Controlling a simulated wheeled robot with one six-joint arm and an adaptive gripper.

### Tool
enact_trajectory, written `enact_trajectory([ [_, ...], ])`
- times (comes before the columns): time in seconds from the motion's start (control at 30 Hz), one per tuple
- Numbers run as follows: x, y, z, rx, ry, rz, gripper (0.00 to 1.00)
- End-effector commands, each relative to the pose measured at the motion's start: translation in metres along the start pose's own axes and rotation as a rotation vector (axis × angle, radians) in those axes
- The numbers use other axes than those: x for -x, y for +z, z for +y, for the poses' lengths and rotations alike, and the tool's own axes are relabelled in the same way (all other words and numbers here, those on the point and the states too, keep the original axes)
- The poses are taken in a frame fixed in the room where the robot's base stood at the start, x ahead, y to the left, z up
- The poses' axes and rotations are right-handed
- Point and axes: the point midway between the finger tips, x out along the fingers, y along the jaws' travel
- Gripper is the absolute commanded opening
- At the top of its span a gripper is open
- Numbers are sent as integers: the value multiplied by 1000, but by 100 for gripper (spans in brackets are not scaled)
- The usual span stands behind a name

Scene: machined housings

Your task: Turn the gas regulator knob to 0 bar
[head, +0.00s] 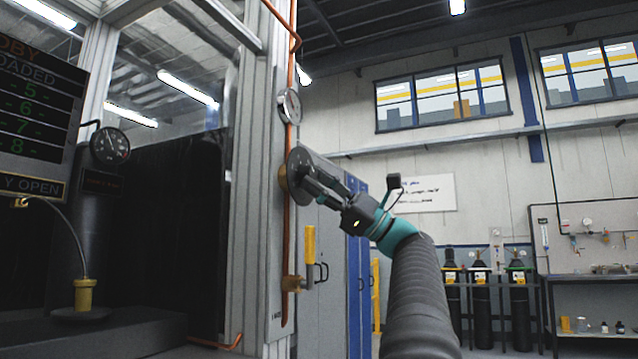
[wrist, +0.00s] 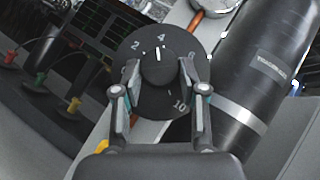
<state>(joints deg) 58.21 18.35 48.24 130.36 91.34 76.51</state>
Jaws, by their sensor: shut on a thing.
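The gas regulator knob (wrist: 157,72) is a dark round hub on a black dial disc (wrist: 130,55) with white numbers; 2, 4, 6 and 10 are legible. The white mark on the hub points up, close to the 4. My gripper (wrist: 160,82) is shut on the knob, one finger on each side of the hub. In the head view the black disc (head: 298,168) sits on a brass body (head: 284,182) on the copper pipe, and my gripper (head: 318,184) reaches it from the right. The fingertips' contact is partly hidden there.
A round gauge (head: 290,106) is on the pipe above the regulator. A yellow-handled valve (head: 310,246) is below it. A machine with a display (head: 40,105) and a black gauge (head: 109,146) stands at left. Gas cylinders (head: 482,305) stand at back right.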

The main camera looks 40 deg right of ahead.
Motion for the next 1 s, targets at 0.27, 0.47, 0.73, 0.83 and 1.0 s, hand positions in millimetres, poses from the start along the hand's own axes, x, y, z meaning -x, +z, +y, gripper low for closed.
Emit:
enact_trajectory([
  [0.27, 1, -1, -2, 53, 53, 2, 7],
  [0.47, 0, 0, -2, 68, 67, 2, 7],
  [0.73, 0, 0, -2, 70, 68, 2, 7],
  [0.83, 0, 0, -2, 69, 68, 2, 7],
  [1.0, 0, 0, -2, 69, 68, 1, 67],
])
